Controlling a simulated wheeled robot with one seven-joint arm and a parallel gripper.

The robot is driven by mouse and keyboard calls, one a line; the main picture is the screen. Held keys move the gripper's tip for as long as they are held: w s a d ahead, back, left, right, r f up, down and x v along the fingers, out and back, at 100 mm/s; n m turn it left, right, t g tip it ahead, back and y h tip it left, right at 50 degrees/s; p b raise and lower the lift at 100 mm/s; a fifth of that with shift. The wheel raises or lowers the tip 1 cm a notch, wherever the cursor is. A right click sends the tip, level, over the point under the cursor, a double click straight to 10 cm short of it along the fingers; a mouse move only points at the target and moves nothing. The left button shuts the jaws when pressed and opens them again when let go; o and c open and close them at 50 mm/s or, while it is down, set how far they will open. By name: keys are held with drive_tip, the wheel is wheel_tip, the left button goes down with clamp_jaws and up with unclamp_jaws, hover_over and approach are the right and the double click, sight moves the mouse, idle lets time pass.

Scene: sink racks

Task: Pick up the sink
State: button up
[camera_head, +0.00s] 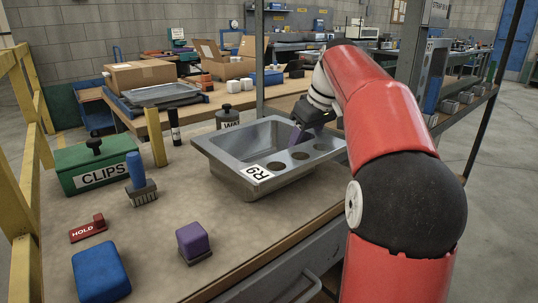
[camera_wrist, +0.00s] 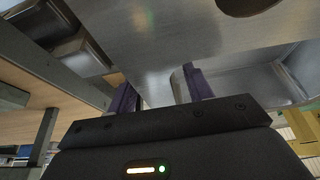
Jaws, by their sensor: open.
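A grey metal sink (camera_head: 223,153) with a basin, several round holes along its ledge and an "R9" label sits on the bench (camera_head: 135,245). My gripper (camera_head: 297,136) is at the sink's far right side, with a purple finger reaching down inside the outline of the basin. In the wrist view my gripper (camera_wrist: 160,92) shows two purple fingers spread apart close to the sink's metal (camera_wrist: 165,45). The gripper is open and not closed on the sink. I cannot tell whether the fingers stand on both sides of a wall or rim.
A green "CLIPS" box (camera_head: 95,165), a blue-handled brush (camera_head: 140,185), a red "HOLD" block (camera_head: 88,228), a blue block (camera_head: 101,272) and a purple block (camera_head: 193,242) lie left and in front. A dark rack post (camera_head: 259,60) rises behind the sink.

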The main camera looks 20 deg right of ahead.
clamp_jaws()
drive_tip(key=shift+r, duration=0.1)
drive_tip(key=shift+r, duration=0.15)
